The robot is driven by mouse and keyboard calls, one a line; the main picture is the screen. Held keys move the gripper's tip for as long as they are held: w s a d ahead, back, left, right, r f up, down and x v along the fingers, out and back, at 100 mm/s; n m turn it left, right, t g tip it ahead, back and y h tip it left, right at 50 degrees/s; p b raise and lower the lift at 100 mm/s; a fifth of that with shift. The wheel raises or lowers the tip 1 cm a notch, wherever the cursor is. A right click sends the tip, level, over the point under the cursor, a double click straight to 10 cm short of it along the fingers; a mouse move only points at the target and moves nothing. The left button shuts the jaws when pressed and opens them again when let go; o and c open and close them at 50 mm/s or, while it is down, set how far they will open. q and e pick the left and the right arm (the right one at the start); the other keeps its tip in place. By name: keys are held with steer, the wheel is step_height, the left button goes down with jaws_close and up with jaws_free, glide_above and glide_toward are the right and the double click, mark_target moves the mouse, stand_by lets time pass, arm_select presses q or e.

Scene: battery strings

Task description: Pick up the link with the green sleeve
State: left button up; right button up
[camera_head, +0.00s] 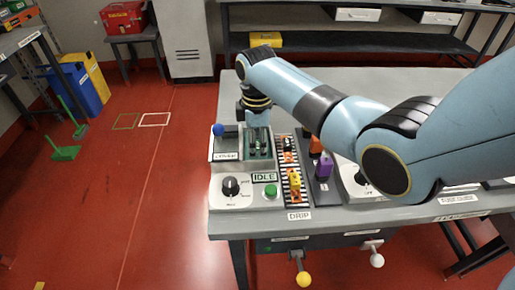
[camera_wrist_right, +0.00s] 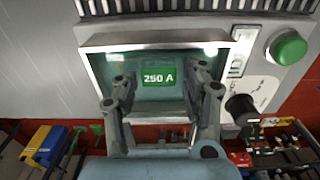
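A green piece marked 250 A (camera_wrist_right: 158,77), which appears to be the link's green sleeve, sits inside a metal-framed recess (camera_wrist_right: 100,42) in the right wrist view. My right gripper (camera_wrist_right: 159,82) has its fingers apart, one on each side of the green piece, with gaps visible. In the head view the right gripper (camera_head: 258,143) points down over the recess at the back of the grey control station (camera_head: 217,178). Green shows between its fingers, but the link is mostly hidden there. My left gripper is not in view.
The station carries a blue knob (camera_head: 218,129), a black dial (camera_head: 231,187), a green button (camera_head: 270,191) and an IDLE display (camera_head: 264,177). A striped strip with orange parts (camera_head: 294,183) and a purple part (camera_head: 325,166) stand to its right. My right arm covers much of the table.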

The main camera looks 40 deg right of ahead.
steer(key=c, duration=0.4)
jaws_close()
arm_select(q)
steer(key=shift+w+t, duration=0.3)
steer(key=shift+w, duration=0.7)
arm_select(e)
steer(key=shift+r, duration=0.1)
